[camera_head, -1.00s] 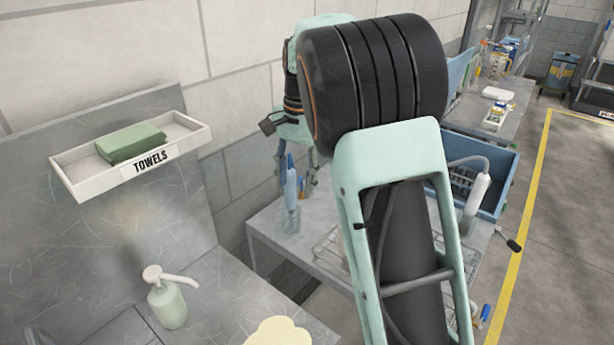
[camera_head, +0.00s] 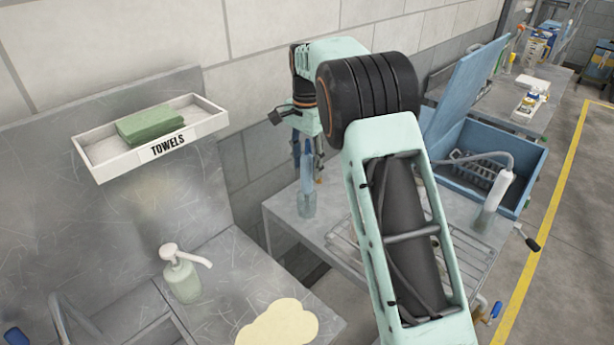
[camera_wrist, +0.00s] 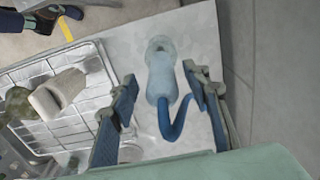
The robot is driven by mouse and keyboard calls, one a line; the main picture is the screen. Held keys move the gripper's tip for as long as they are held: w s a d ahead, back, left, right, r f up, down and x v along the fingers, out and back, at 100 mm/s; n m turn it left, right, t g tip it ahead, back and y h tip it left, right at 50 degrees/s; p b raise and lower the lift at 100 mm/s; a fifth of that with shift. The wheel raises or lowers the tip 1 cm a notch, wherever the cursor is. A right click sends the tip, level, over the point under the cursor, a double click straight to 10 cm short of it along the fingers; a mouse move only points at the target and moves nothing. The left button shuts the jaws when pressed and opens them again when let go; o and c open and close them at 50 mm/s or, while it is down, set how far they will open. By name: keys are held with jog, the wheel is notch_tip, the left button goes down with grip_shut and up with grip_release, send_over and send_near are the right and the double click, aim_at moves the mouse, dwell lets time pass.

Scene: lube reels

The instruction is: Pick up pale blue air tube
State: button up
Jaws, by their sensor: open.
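The pale blue air tube (camera_wrist: 162,75) shows in the wrist view as a pale, rounded, bottle-like body with a darker blue curved end bending toward the camera. It is over the grey bench top. In the head view its pale lower part (camera_head: 307,204) stands near the bench's left end, directly below my gripper (camera_head: 308,160). My gripper also shows in the wrist view (camera_wrist: 160,78), open, with one blue finger on each side of the tube. Gaps show on both sides, and nothing is clamped. The fingers partly hide the tube's upper part in the head view.
A wire rack (camera_wrist: 30,85) holding a pale cylinder (camera_wrist: 58,92) is left of the tube in the wrist view. A blue bin (camera_head: 525,168) stands farther along the bench. A soap dispenser (camera_head: 182,275) and towel shelf (camera_head: 95,148) are at left. The block wall is close behind my gripper.

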aim_at(307, 178)
jog(key=shift+w+f+p, duration=0.1)
jog(key=shift+f+p, duration=0.45)
jog(key=shift+f, duration=1.95)
jog(key=shift+c, duration=0.6)
grip_shut()
